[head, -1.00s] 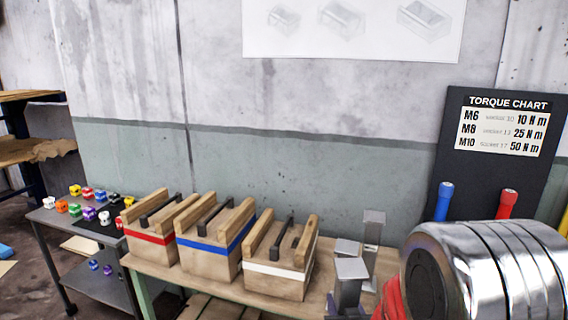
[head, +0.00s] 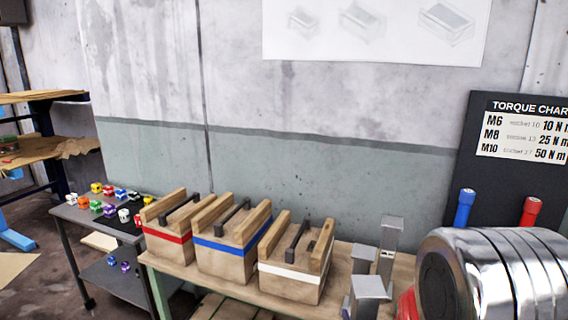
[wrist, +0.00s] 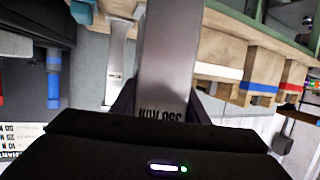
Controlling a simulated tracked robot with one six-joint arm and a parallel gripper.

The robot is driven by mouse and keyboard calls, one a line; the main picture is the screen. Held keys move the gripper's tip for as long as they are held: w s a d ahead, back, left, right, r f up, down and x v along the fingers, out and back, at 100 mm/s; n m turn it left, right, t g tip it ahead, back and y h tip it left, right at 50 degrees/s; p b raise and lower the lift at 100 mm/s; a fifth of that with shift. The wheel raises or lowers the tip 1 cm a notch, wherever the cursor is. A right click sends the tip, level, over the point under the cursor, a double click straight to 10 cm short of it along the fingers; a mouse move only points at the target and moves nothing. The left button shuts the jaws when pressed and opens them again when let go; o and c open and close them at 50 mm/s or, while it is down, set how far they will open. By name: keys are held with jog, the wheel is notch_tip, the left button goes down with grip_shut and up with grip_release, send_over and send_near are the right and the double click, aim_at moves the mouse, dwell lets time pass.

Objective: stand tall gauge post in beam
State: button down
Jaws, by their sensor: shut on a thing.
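In the wrist view my gripper (wrist: 163,103) is shut on a grey metal post (wrist: 168,55) with dark lettering on its face. The post runs up out of that picture, so its full length is hidden. A second, paler post (wrist: 120,55) stands apart to its left. In the head view three grey posts cluster at the bench's right part: a tall one (head: 391,245) at the back, a shorter one (head: 363,262), and a front one (head: 368,288) cut by the lower edge. I cannot tell for sure which one I hold. No beam can be clearly told.
Wooden blocks with red (head: 168,234), blue (head: 222,246) and white (head: 288,275) bands stand left of the posts. A large silver cylinder (head: 490,275) crowds the right. A torque chart (head: 525,130) is behind. A grey cart (head: 90,222) holds several small coloured pieces.

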jog(key=shift+s+f, duration=0.2)
jog(key=shift+f, duration=0.55)
jog(key=shift+s+f, duration=0.15)
jog(key=shift+f, duration=0.55)
jog(key=shift+s+f, duration=0.2)
jog(key=shift+f, duration=0.55)
jog(key=shift+a, duration=0.15)
